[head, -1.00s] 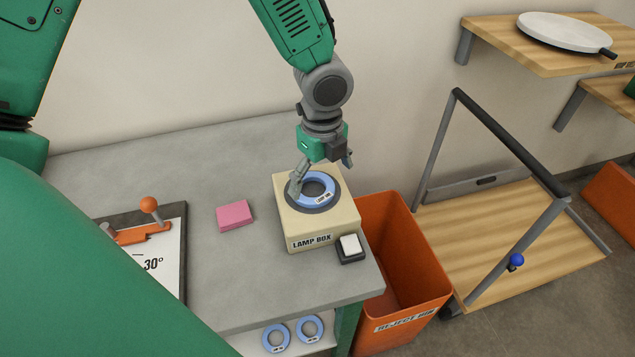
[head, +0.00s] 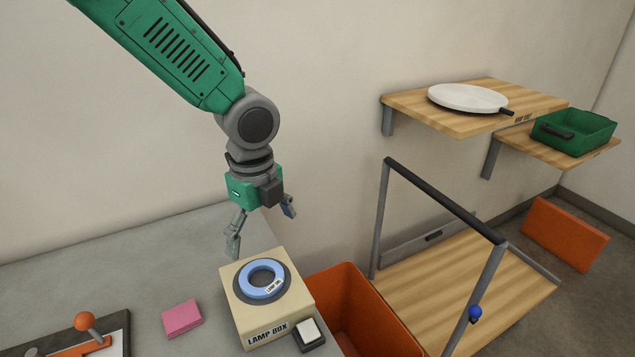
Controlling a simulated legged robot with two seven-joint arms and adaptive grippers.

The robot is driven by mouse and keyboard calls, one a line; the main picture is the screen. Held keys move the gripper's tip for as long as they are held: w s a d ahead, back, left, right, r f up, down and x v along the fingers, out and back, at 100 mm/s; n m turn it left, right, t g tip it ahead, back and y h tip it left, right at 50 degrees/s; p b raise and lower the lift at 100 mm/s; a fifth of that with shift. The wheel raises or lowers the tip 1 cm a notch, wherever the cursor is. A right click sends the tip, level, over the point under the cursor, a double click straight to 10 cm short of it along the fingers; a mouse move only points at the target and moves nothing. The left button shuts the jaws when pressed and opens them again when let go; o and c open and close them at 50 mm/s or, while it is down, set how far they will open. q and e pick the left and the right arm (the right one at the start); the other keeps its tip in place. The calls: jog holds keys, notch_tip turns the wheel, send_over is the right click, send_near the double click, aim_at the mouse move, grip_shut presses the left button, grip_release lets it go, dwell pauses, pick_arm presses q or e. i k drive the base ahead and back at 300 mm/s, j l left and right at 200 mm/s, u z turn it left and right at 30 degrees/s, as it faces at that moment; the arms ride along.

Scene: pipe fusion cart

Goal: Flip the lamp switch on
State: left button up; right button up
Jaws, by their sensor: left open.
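The lamp box (head: 245,306) is a cream box near the right edge of the grey bench, labelled LAMP BOX. A blue ring (head: 262,278) lies on the dark round seat on its top. A white rocker switch (head: 309,329) in a dark housing sits at the box's front right corner; I cannot tell its on or off state. My left gripper (head: 262,224) is open and empty, above and behind the box, apart from the ring. My right gripper is not in view.
A pink block (head: 182,318) and a board with an orange-handled tool (head: 88,340) lie left on the bench (head: 60,290). An orange bin (head: 345,290) stands right of the bench, beside a wooden cart (head: 440,280). Shelves (head: 440,112) hold a white disc (head: 468,98) and a green tray (head: 573,132).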

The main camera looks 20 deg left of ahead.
aim_at(308, 332)
jog(key=k, duration=1)
